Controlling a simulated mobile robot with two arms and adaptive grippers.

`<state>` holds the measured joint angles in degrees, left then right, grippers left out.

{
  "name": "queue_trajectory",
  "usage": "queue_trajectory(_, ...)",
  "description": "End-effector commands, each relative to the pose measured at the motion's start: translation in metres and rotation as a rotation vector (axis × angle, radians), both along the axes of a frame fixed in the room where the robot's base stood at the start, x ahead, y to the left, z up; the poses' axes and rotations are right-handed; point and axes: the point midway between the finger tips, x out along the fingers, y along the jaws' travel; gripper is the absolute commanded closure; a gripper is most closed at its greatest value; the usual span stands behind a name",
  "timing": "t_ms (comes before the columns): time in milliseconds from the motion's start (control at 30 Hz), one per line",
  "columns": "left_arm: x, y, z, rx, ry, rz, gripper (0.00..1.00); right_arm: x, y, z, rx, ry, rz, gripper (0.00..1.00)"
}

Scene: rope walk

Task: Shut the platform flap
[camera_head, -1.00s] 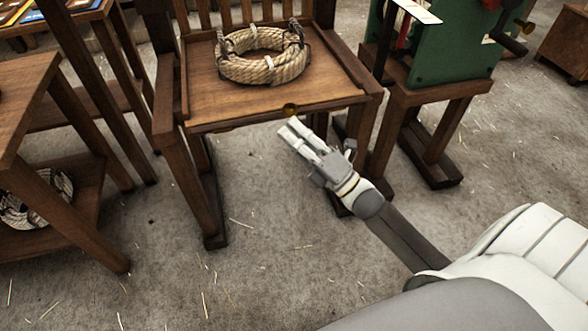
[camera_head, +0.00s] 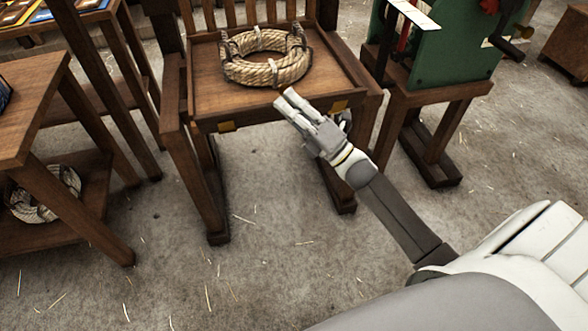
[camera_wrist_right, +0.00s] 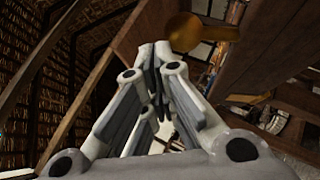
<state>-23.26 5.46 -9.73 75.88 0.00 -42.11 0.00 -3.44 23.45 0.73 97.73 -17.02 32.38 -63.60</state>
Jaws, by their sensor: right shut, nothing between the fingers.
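The wooden platform (camera_head: 215,97) stands ahead with a rope coil (camera_head: 268,70) lying on it. Along its front edge runs a wooden board, probably the flap (camera_head: 205,126), with a brass fitting (camera_head: 227,126) at the left and another (camera_head: 338,105) at the right. How far the flap is open, I cannot tell. My right gripper (camera_head: 287,99) is shut and empty, its fingertips overlapping the middle of the front edge. In the right wrist view a brass knob (camera_wrist_right: 183,32) sits just beyond the fingertips, beside a wooden board (camera_wrist_right: 275,50); contact is unclear. My left gripper is not in view.
A wooden stand with a green machine (camera_head: 445,50) is close on the right. A wooden shelf table (camera_head: 30,85) with a rope coil (camera_head: 40,195) below stands on the left. The straw-strewn floor (camera_head: 270,230) in front is clear.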

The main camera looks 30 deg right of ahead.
Motion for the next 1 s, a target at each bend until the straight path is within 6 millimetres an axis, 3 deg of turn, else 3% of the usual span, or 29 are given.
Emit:
queue_trajectory(400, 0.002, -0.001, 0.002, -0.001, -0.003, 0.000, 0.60, 0.030, -0.007, 0.017, 0.000, 0.000, 0.000, 1.00)
queue_trajectory(1000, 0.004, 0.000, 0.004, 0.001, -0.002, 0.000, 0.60, 0.036, -0.009, 0.019, -0.001, 0.001, 0.001, 1.00)
